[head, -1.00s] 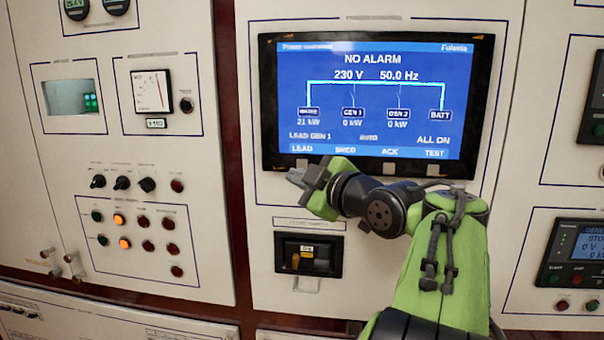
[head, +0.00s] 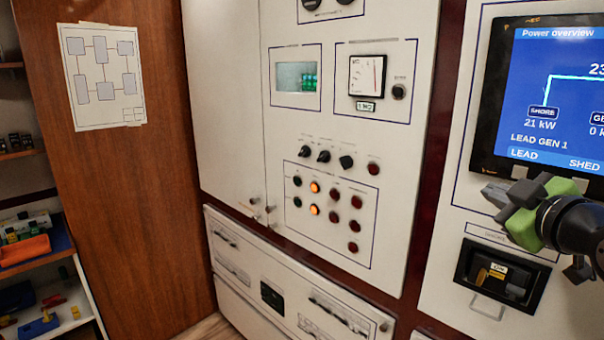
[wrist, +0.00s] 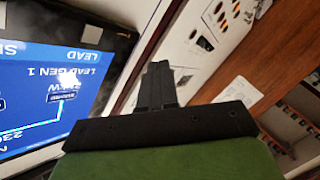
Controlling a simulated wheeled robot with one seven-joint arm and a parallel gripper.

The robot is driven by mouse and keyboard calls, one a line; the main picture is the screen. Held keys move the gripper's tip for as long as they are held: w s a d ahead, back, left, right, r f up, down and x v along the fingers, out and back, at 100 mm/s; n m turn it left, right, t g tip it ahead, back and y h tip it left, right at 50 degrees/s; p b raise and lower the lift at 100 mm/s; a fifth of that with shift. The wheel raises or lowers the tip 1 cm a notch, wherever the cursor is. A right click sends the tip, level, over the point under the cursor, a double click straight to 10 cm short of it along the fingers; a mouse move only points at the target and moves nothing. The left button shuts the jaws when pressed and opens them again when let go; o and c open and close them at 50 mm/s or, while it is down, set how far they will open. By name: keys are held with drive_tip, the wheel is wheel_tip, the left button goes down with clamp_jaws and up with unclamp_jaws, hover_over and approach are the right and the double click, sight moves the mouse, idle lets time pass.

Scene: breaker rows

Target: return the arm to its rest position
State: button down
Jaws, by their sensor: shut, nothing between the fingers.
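My gripper (head: 496,194) is at the right of the head view, in front of the cabinet just below the lower left corner of the blue display screen (head: 560,95). Its fingers are shut with nothing between them and point left. In the wrist view my gripper (wrist: 157,85) shows its dark fingers together, with the screen (wrist: 50,90) to their left, upside down. Only the wrist end of my arm shows in the head view; the rest is cut off by the right edge.
A breaker recess (head: 500,275) lies below my gripper. A panel with knobs, lamps and a meter (head: 368,75) stands left of it. Further left are a brown wooden wall (head: 150,200) with a taped diagram (head: 102,75) and shelves (head: 40,262) holding coloured parts.

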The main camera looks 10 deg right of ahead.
drive_tip(key=s+a+f+m+g+y+p, duration=0.1)
drive_tip(key=a+f+g, duration=0.15)
drive_tip(key=a, duration=0.45)
drive_tip(key=s+a+f+m+g+y, duration=0.1)
drive_tip(key=a+f+m, duration=0.1)
drive_tip(key=a+f, duration=0.35)
drive_tip(key=s+a+f+m+g, duration=0.2)
drive_tip(key=s+a+f+g, duration=0.1)
drive_tip(key=s+a+f, duration=0.2)
drive_tip(key=s+a+f+m+g+p, duration=0.1)
drive_tip(key=s+a+f+g, duration=0.3)
drive_tip(key=s+f, duration=0.5)
drive_tip(key=s+a+m, duration=0.1)
drive_tip(key=s, duration=0.2)
drive_tip(key=shift+f, duration=0.3)
